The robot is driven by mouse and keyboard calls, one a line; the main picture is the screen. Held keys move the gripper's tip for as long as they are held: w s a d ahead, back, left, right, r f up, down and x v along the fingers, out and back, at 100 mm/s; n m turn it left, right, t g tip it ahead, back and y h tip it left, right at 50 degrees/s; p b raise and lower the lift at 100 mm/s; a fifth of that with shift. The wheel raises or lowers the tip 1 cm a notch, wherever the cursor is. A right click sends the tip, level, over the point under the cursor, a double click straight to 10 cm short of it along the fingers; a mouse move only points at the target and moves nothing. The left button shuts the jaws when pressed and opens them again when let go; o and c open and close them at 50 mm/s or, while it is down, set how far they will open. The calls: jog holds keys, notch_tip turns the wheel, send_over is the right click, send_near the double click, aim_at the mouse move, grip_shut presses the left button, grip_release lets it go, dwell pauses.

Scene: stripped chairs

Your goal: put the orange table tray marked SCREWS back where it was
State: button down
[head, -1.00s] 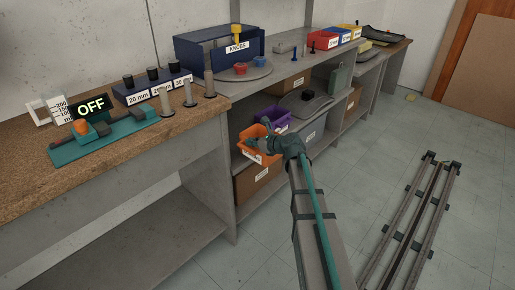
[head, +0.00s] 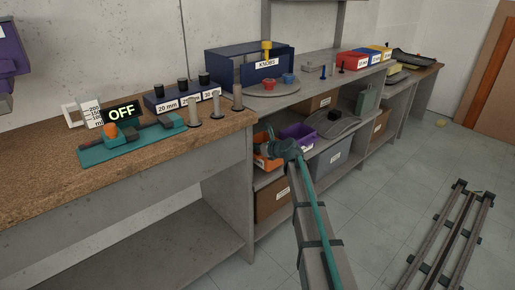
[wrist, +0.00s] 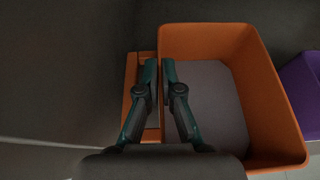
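The orange tray (head: 262,163) is at the middle shelf under the bench, left of the purple tray (head: 299,131). My gripper (head: 272,139) is at its near side and hides part of it. In the wrist view the orange tray (wrist: 282,105) looks empty, with a grey floor. The fingers of my gripper (wrist: 160,68) stand close together on either side of its left wall and appear shut on it. An orange lip shows left of the fingers. I cannot read the tray's label, nor tell whether its base touches the shelf.
A cardboard box (head: 272,200) stands below the orange tray. A grey bin (head: 328,160) is to the right. The bench's side panel (head: 228,195) bounds the shelf on the left. Floor rails (head: 450,240) lie at the right; the floor between is clear.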

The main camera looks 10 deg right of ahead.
jog(key=shift+f+b, duration=0.35)
jog(key=shift+f, duration=0.8)
jog(key=shift+f, duration=0.1)
jog(key=c, duration=1.3)
grip_release()
jog(key=shift+f, duration=0.1)
jog(key=shift+s, duration=0.1)
jog(key=p+v, duration=0.2)
jog(key=v, duration=1)
